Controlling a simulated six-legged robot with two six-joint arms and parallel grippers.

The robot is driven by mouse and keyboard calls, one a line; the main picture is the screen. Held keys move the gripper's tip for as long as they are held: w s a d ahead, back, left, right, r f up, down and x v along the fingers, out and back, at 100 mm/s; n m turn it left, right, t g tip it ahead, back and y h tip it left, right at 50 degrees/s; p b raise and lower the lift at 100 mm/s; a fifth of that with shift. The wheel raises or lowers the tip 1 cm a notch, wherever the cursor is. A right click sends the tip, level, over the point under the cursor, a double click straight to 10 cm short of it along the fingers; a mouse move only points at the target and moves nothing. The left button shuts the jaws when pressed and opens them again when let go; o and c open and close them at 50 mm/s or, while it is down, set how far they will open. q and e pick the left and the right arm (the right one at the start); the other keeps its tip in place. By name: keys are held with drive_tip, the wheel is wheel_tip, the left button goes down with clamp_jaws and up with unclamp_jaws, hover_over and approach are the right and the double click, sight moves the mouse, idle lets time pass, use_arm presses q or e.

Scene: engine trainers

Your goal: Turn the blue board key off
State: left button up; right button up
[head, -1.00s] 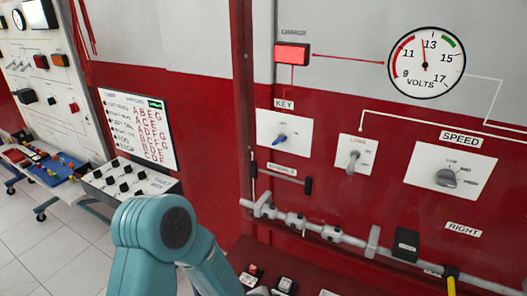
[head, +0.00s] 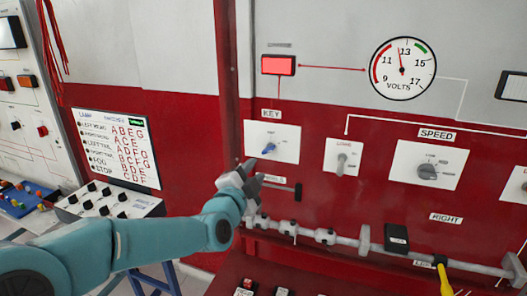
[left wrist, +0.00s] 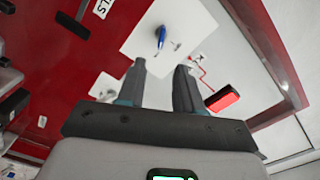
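The blue board key (head: 269,148) sits on a white plate (head: 287,141) under the KEY label on the red board. In the left wrist view the blue key (left wrist: 161,36) shows beyond my fingertips, on its white plate (left wrist: 190,22). My left gripper (head: 248,174) is just below and left of the key plate, apart from the key. In the left wrist view its two fingers (left wrist: 160,80) stand apart with nothing between them. My right gripper is not in view.
A lit red charge lamp (head: 278,65) and a volts gauge (head: 403,68) are above. A grey switch (head: 342,160) and the speed knob (head: 428,171) are to the right. A grey rail (head: 325,236) runs below. A switch box (head: 108,203) stands at left.

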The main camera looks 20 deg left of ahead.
sight(267, 153)
use_arm(q)
drive_tip(key=w+p, duration=0.3)
drive_tip(key=w, duration=0.6)
drive_tip(key=shift+w, duration=0.35)
drive_tip(key=shift+w+a+f, duration=0.1)
drive_tip(key=shift+w+a, duration=0.05)
drive_tip(key=shift+w, duration=0.15)
drive_tip(key=shift+s, duration=0.1)
clamp_jaws()
